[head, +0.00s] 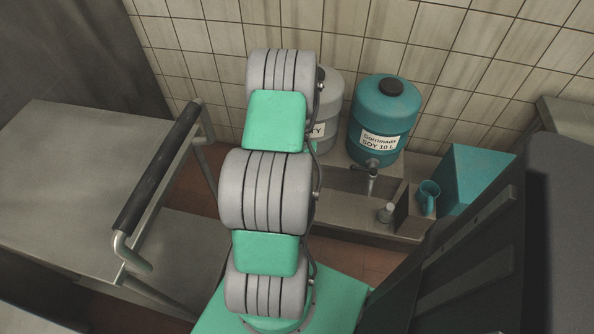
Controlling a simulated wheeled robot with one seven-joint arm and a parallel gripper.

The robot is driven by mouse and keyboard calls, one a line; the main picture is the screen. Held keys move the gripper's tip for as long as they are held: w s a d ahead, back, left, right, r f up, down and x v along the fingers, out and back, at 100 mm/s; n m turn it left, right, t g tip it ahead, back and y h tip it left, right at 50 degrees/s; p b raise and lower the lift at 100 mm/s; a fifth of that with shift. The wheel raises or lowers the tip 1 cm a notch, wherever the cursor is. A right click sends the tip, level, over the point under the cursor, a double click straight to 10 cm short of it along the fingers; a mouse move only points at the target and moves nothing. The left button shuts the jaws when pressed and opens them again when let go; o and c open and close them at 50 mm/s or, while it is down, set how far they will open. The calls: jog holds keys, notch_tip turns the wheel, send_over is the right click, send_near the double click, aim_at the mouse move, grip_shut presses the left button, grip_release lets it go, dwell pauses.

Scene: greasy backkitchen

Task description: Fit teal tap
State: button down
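A teal drum (384,118) with a black cap and a label reading "SOY 10 L" stands against the tiled wall. A small greyish tap-like fitting (371,170) shows at its lower front; its details are too small to tell. A pale grey drum (329,104), its label ending in "TY", stands left of it, partly hidden by my arm. A small teal patch shows low on its front, and I cannot tell what it is. I cannot pick out a separate teal tap for certain. My arm rises through the middle of the view; my gripper is not visible.
Below the drums is a grey ledge with a recess (345,181). A teal mug (428,197), a small grey cylinder (386,212) and a large teal box (476,178) stand to the right. A metal cart (70,165) with a black handle (157,168) is at left.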

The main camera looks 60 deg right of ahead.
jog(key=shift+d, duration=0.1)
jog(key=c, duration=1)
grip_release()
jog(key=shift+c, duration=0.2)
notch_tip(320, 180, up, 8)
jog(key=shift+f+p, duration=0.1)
jog(key=shift+p, duration=0.65)
